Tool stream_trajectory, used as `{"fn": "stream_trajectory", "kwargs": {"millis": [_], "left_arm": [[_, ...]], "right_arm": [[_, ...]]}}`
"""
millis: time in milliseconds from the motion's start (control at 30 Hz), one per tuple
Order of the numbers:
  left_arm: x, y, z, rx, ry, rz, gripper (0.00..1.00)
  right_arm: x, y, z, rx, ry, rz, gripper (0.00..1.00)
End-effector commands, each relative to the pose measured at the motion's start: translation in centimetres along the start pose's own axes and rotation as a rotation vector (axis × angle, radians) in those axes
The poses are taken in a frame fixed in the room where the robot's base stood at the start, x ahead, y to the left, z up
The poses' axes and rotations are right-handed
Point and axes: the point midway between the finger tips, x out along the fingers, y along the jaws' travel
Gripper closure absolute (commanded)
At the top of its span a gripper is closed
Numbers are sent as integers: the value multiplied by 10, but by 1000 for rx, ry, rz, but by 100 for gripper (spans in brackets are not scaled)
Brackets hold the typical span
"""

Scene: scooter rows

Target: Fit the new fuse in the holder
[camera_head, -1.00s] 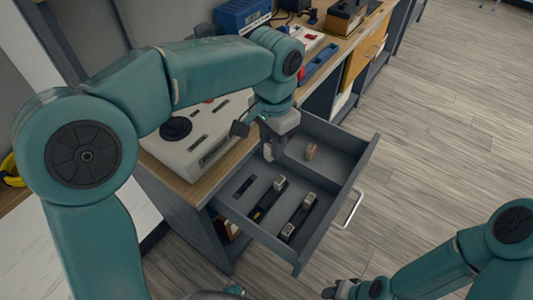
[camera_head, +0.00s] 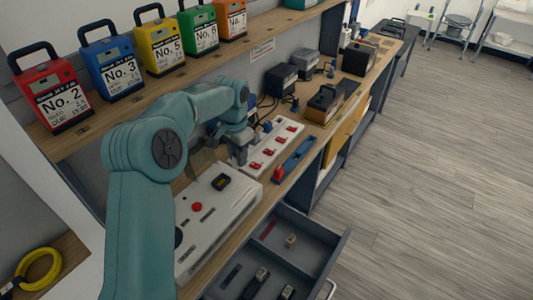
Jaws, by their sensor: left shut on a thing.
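My left gripper (camera_head: 240,155) points down over the bench, between the white-grey box and the white panel with red switches. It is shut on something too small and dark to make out. The white-grey box (camera_head: 235,215) has a red button (camera_head: 197,207), a black square part (camera_head: 222,182) and dark slots on top. I cannot tell which part is the fuse holder. A small beige block (camera_head: 291,240) lies in the open drawer (camera_head: 316,262); I cannot tell whether it is a fuse. My right gripper is out of view.
The white panel (camera_head: 262,153) with red switches and a blue tray (camera_head: 294,159) stand along the bench. Coloured numbered packs such as the yellow one (camera_head: 160,47) line the shelf above. A red strip (camera_head: 268,230) and dark parts (camera_head: 255,282) are in the drawer.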

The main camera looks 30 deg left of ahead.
Motion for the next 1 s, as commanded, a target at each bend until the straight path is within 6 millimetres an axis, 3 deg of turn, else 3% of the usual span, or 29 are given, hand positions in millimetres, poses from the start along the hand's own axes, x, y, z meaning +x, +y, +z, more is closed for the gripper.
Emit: {"fn": "stream_trajectory", "kwargs": {"millis": [33,100,333,567,1000], "left_arm": [[-12,-13,10,-32,-2,1,100],[-12,-26,23,-64,-2,2,100],[-11,-48,48,-125,1,2,100],[3,-50,49,-128,2,2,100],[54,-50,44,-124,1,3,100]], "right_arm": [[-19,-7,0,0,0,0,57],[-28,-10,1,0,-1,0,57],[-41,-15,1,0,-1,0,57],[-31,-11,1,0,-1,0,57],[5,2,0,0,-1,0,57]]}}
